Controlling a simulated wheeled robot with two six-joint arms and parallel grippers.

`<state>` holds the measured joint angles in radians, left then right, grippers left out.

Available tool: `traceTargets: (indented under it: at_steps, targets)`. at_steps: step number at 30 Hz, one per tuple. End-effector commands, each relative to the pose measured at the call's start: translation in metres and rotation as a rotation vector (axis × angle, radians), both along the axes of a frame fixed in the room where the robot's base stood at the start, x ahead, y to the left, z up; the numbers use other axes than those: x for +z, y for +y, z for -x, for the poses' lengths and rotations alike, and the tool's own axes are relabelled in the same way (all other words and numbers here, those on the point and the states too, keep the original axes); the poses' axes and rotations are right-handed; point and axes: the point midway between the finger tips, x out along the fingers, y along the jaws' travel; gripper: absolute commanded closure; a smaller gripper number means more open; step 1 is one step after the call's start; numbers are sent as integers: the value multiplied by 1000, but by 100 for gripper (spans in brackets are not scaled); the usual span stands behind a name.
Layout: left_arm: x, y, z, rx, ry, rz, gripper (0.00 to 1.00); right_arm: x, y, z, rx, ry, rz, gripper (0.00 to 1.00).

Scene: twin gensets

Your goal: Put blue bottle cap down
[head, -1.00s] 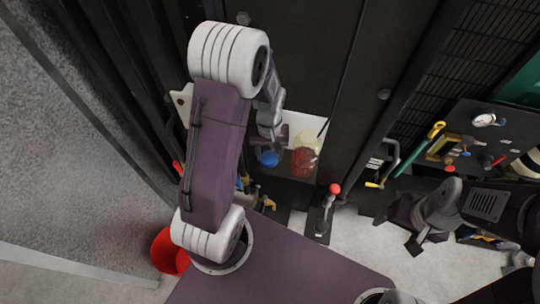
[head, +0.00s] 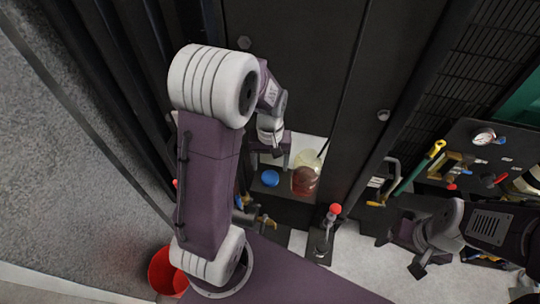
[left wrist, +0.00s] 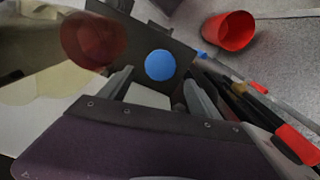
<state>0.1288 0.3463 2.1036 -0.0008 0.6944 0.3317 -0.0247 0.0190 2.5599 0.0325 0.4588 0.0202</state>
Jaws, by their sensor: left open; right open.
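The blue bottle cap (head: 270,178) lies on a dark ledge (head: 271,192), to the left of a clear yellowish container. In the left wrist view the cap (left wrist: 160,65) appears as a blue disc beyond and between the fingertips. My left gripper (head: 270,152) is just above the cap in the head view, open, with a visible gap between it and the cap. Its two fingers (left wrist: 158,84) are spread with nothing between them. My right gripper (head: 400,254) is open and empty at the right, over the pale floor.
The yellowish container with red contents (head: 305,180) stands close beside the cap. A red-knobbed lever (head: 335,210) rises to its right. A red bucket (head: 166,272) stands at lower left. A gauge panel (head: 484,138) and green-yellow handled tool (head: 420,165) are at the right.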

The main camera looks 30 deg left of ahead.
Motion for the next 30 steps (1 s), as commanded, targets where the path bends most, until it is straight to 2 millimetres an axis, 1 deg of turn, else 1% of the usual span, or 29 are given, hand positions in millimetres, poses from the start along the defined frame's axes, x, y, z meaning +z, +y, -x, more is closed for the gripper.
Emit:
traceTargets:
  at_steps: [1, 4, 6, 10, 14, 30]
  targets:
    - [13, 0, -1, 0, -7, -1, 28, -2, 0, 0, 0, 0, 0, 20]
    - [37, 0, -1, 0, -6, -1, 28, -3, 0, 0, 0, 0, 0, 20]
    - [50, 0, -1, 0, -4, -1, 28, -3, 0, 0, 0, 0, 0, 20]
    - [64, 0, 0, 0, -1, 0, 28, -4, 0, 0, 0, 0, 0, 20]
    - [68, 0, 0, 0, 2, 0, 28, -4, 0, 0, 0, 0, 0, 20]
    - [67, 0, 0, 0, 2, 0, 28, -3, 0, 0, 0, 0, 0, 20]
